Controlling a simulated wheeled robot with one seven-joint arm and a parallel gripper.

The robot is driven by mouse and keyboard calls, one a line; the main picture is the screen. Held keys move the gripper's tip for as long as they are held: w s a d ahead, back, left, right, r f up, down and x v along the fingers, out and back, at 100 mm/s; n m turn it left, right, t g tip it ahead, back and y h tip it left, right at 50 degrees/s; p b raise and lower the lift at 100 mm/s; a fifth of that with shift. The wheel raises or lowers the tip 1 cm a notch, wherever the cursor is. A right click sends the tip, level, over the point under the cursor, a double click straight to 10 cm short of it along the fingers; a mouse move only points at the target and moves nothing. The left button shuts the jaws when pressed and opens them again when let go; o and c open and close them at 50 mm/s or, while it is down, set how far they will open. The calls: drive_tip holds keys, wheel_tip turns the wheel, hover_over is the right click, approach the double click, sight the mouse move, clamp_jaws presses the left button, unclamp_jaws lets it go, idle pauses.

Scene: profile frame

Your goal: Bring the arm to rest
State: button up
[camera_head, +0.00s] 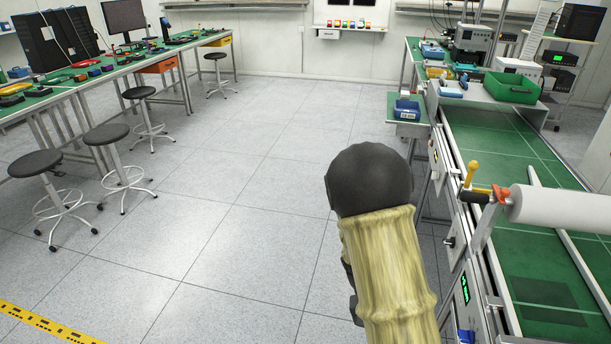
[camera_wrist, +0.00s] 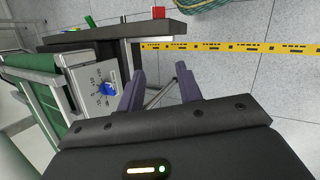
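My arm (camera_head: 385,265), with a black rounded joint and a yellowish sleeve, rises from the bottom of the head view, just left of the green-topped line. My gripper (camera_wrist: 160,82) shows in the wrist view with its two dark purple-grey fingers apart. Nothing is between them. Past the fingers are the grey floor and a thin dark leg or rod. In the head view the gripper cannot be made out behind the arm.
A green conveyor line (camera_head: 495,150) with a white roller (camera_head: 560,208) stands close right of my arm. A panel with a blue knob (camera_wrist: 107,89) and a dark tabletop (camera_wrist: 110,33) lie near the gripper. Stools (camera_head: 57,215) line the left bench. The middle floor (camera_head: 240,190) is clear.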

drive_tip(key=s+a+r+t+y+p, duration=0.1)
drive_tip(key=r+t+y+p, duration=0.1)
drive_tip(key=r, duration=0.6)
drive_tip(key=s+a+r+n+t+y+p, duration=0.1)
drive_tip(key=r+t, duration=0.3)
drive_tip(key=r, duration=0.4)
drive_tip(key=shift+s+a+r+y+p, duration=0.35)
drive_tip(key=shift+s+a+y+p, duration=0.1)
drive_tip(key=shift+s+y, duration=0.1)
